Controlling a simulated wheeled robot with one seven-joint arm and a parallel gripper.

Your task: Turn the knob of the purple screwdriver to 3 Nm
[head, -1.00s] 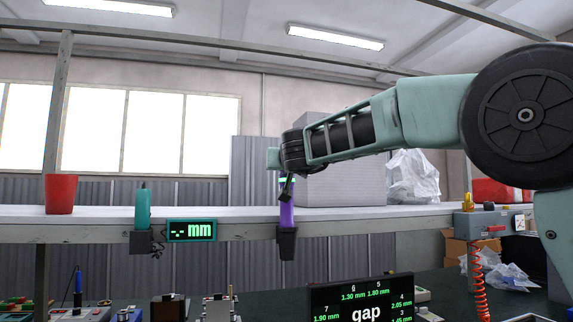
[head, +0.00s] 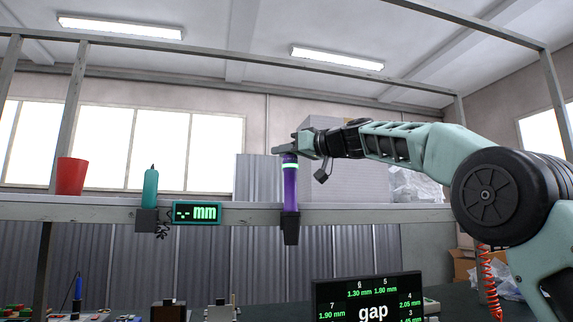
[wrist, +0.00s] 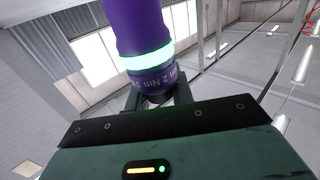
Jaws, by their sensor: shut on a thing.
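The purple screwdriver (head: 290,188) stands upright in a black holder (head: 291,228) on the shelf's front edge. A pale green glowing ring circles its upper part. My gripper (head: 284,149) reaches in from the right at its top end. In the wrist view the screwdriver (wrist: 139,28) shows its glowing ring and a purple collar (wrist: 158,79) with white markings, "2 Nm" among them. My gripper (wrist: 160,97) is shut on the dark knob (wrist: 160,98) at that end. The fingers partly hide the knob, and I cannot read its exact setting.
A large grey box stands behind my gripper. A black "gap" screen (head: 368,299) stands on the bench below.

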